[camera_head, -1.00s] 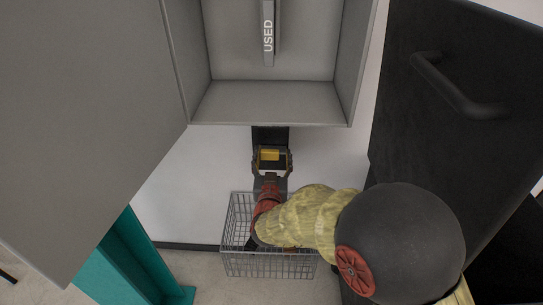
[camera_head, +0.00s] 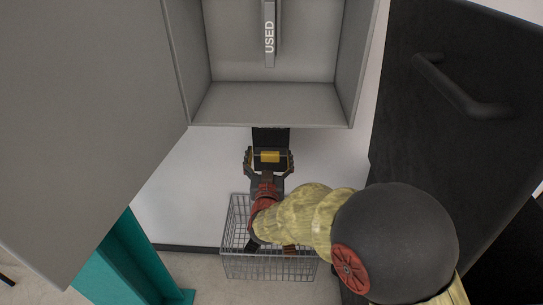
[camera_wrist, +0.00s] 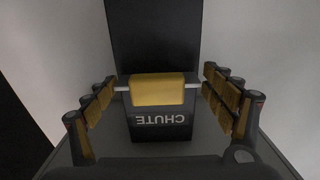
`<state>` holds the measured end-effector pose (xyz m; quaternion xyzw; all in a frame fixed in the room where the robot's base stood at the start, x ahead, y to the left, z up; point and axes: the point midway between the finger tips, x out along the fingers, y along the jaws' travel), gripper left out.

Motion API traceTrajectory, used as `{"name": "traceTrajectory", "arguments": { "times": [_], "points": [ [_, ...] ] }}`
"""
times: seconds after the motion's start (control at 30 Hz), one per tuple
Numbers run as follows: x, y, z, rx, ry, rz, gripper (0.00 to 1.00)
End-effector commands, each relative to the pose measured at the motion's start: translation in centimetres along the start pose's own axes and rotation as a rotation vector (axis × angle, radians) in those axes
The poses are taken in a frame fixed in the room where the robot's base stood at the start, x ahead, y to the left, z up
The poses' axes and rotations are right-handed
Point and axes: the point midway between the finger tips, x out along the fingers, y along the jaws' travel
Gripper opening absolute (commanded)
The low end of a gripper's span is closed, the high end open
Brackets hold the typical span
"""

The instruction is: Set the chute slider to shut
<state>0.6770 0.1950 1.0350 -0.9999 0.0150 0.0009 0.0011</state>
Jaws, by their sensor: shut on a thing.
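The chute slider is a black plate with a yellow grip on a thin pale bar (camera_wrist: 158,90). Below the grip is the word CHUTE, upside down in the wrist view. In the head view the yellow grip (camera_head: 270,157) is just under the grey box. My gripper (camera_head: 270,160) is shut on the slider, its fingers on either side of it. In the wrist view my gripper (camera_wrist: 159,88) has its yellow-padded fingers at the two ends of the bar, with gaps beside the yellow grip itself. The contact points are hard to make out.
The grey box (camera_head: 270,104) with a strip marked USED (camera_head: 269,35) is right above. Its open grey door (camera_head: 80,110) fills the left. A wire basket (camera_head: 270,265) is below. A black panel with a handle (camera_head: 462,90) is at right, a teal post (camera_head: 140,265) at lower left.

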Motion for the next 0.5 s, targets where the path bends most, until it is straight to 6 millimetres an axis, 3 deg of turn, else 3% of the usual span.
{"name": "traceTrajectory", "arguments": {
  "times": [0.33,0.5],
  "points": [
    [0.00,-0.01,-0.21,-0.001,0.004,0.000,0.96],
    [-0.01,0.10,-0.12,-0.001,0.003,0.002,0.97]
  ]
}}
